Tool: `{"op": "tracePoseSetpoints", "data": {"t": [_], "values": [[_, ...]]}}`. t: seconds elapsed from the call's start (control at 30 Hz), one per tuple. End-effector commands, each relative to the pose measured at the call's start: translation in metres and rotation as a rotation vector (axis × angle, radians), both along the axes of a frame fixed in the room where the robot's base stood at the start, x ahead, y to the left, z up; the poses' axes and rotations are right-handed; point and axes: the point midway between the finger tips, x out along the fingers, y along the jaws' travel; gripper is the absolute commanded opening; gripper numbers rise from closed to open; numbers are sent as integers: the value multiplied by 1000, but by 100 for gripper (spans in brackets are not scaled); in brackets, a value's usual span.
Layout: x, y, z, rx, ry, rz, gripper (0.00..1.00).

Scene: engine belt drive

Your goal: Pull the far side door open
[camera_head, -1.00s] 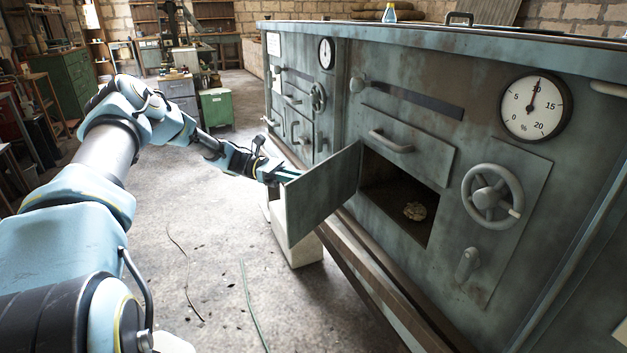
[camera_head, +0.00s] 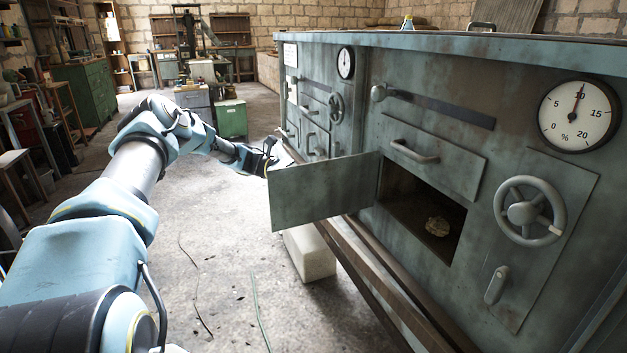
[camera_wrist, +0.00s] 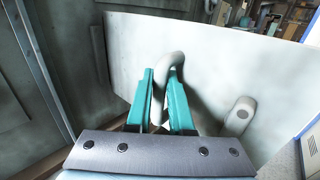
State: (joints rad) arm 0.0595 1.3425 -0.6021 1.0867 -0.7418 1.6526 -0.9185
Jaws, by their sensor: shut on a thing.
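The grey-green door (camera_head: 322,190) stands open in the head view, hinged at the left edge of a dark square opening (camera_head: 405,208). My gripper's fingertips are hidden behind the door there; my wrist shows just beyond its free edge. In the wrist view, the same door's outer face (camera_wrist: 225,70) fills much of the picture. A curved grey handle (camera_wrist: 175,62) stands out from it. My gripper (camera_wrist: 160,88) has its two teal fingers closed around this handle. A rounded grey latch piece (camera_wrist: 240,115) sits on the panel to the right.
A pale lump (camera_head: 437,227) lies inside the opening. The cabinet front carries a handwheel (camera_head: 529,211), a dial gauge (camera_head: 579,113) and a drawer-like handle (camera_head: 414,152). A pale block (camera_head: 309,255) stands on the floor under the door. The floor (camera_head: 215,260) left of it is mostly clear.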

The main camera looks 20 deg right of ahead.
Motion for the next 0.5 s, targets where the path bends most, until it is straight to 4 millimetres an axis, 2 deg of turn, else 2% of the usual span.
{"op": "tracePoseSetpoints", "data": {"t": [0.03, 0.17, 0.2, 0.4, 0.5], "values": [[-3, -6, 3, -7, 2, -2, 0], [-3, -6, 3, -7, 2, -2, 0], [-3, -6, 3, -7, 2, -3, 24], [-3, -5, 2, -6, 2, -6, 47], [-3, -4, 2, -5, 2, -7, 49]]}}
